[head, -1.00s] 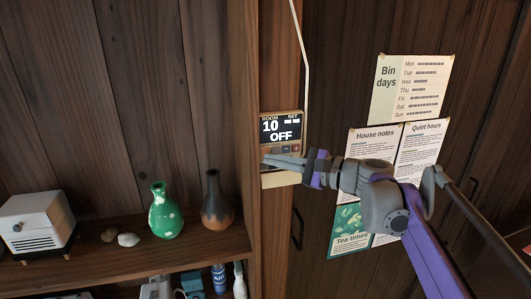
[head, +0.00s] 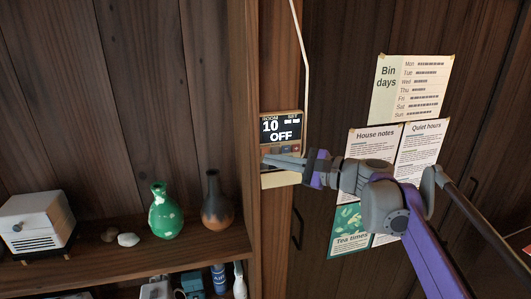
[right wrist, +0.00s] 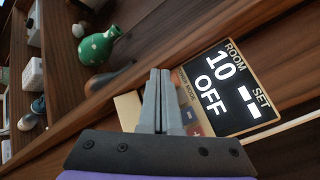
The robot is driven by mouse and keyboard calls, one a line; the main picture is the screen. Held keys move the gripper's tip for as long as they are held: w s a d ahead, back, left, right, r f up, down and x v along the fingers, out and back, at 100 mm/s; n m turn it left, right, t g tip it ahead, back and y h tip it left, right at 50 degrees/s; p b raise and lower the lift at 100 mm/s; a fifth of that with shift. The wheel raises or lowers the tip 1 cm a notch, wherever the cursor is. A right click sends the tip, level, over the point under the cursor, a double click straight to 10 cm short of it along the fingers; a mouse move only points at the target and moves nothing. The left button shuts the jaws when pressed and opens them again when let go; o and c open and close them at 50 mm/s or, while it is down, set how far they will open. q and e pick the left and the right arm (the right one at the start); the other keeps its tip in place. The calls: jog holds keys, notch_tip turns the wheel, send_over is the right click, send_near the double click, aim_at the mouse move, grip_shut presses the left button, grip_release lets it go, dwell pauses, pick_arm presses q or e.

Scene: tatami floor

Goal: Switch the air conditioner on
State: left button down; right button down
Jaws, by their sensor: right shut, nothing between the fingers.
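The air conditioner's wall control panel (head: 282,129) is fixed to a wooden post. Its dark screen reads ROOM 10, SET with dashes, and OFF. In the right wrist view the panel (right wrist: 262,112) appears turned on its side, with small buttons along the edge near my fingers. My right gripper (head: 270,160) is shut and empty, its fingertips at the lower part of the panel. In the right wrist view the closed fingers (right wrist: 160,78) lie beside the button row; I cannot tell whether they touch it. My left gripper is not in view.
A shelf (head: 110,259) at left holds a green vase (head: 165,212), a dark vase (head: 217,203), stones and a white box-shaped device (head: 36,222). Paper notices (head: 410,90) hang on the dark wall right of the post. A pale cable (head: 306,60) runs above the panel.

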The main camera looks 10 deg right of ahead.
jog(key=shift+w+r, duration=0.1)
jog(key=shift+w, duration=0.05)
jog(key=shift+w, duration=0.35)
jog(key=shift+w+p, duration=0.3)
jog(key=shift+p, duration=0.05)
dwell(0.6)
jog(key=shift+s, duration=0.8)
jog(key=s, duration=0.5)
jog(key=shift+d, duration=0.1)
